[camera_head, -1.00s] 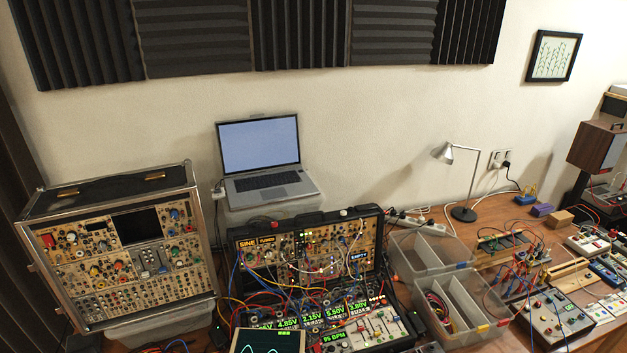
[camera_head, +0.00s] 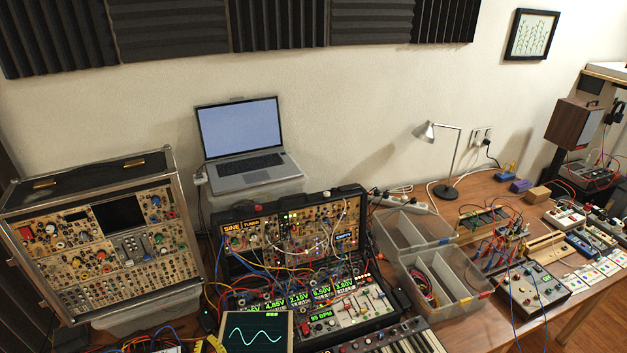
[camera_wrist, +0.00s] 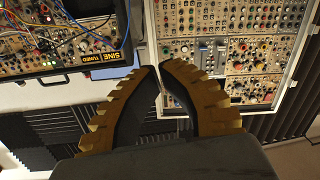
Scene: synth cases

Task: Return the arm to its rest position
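My gripper (camera_wrist: 159,68) shows in the wrist view with two curved, gold-ridged fingers. Their tips come together or almost so, and nothing shows between them. Beyond the fingers are the tall synth case at the right and the "SINE" rack at the upper left, both apart from the fingers as far as I can tell. In the head view, a yellow ridged piece at the bottom edge looks like part of my gripper. The rest of my arm is out of that view.
A tall synth case (camera_head: 110,250) stands left and a laptop (camera_head: 240,135) at the back. The cabled "SINE" rack (camera_head: 290,227) is in the middle. Clear bins (camera_head: 440,300), a lamp (camera_head: 447,190) and small devices (camera_head: 540,288) fill the right. Bare desk (camera_head: 490,188) shows behind the devices.

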